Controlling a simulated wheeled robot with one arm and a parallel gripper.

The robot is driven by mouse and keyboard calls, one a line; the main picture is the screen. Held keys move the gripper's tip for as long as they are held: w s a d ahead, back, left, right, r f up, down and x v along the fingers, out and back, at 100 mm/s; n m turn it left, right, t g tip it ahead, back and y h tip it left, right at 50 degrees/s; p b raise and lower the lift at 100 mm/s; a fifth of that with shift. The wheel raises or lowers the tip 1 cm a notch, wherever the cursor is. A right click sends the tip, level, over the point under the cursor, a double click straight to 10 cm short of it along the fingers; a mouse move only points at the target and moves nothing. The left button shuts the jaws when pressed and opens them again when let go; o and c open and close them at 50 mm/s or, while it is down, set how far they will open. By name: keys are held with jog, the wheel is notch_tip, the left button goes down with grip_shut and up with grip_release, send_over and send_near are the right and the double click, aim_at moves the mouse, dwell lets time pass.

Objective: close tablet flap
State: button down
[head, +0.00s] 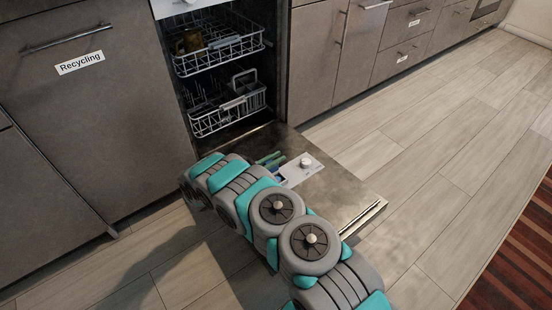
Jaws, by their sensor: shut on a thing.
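The dishwasher door (335,193) lies folded down and open. On its inner face is a pale detergent dispenser (301,169) with a round cap and a blue patch at its left side. My gripper (270,159) shows only in part, as small green finger shapes at the dispenser's left edge. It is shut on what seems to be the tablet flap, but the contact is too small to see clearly. The flap itself is mostly hidden by my arm and fingers, and its angle cannot be told.
An upper rack (218,47) with a brown item and a lower rack (228,108) with a basket sit inside the dishwasher. A Recycling cabinet (85,110) stands at left, more cabinets (335,60) at right. The floor (440,150) right of the door is clear.

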jog(key=shift+s, duration=0.1)
dwell(0.6)
jog(key=m+b, duration=0.1)
jog(key=s+d+m+b, duration=0.1)
jog(key=m+b, duration=0.1)
jog(key=s+m+b, duration=0.1)
jog(key=m+b, duration=0.1)
jog(key=shift+d+f, duration=0.3)
jog(key=m+b, duration=0.2)
jog(key=s+m+b, duration=0.1)
jog(key=shift+s+d+f+m+b, duration=0.1)
jog(key=shift+d+f+m+b, duration=0.2)
jog(key=shift+d+m+b, duration=0.1)
jog(key=shift+s+d+f+m+b, duration=0.15)
jog(key=shift+s+m+b, duration=0.15)
jog(key=shift+m, duration=0.25)
jog(key=shift+s+d+f+m+b, duration=0.15)
jog(key=shift+m+b, duration=0.2)
jog(key=shift+m, duration=0.2)
jog(key=shift+s+d+f+m, duration=0.1)
jog(key=shift+s+f+m, duration=0.05)
jog(key=shift+m, duration=0.35)
jog(key=shift+s+d+f+m, duration=0.1)
jog(key=shift+s+m, duration=0.05)
jog(key=shift+m, duration=0.35)
jog(key=c, duration=0.8)
grip_release()
jog(key=shift+c, duration=0.2)
jog(key=shift+a, duration=0.1)
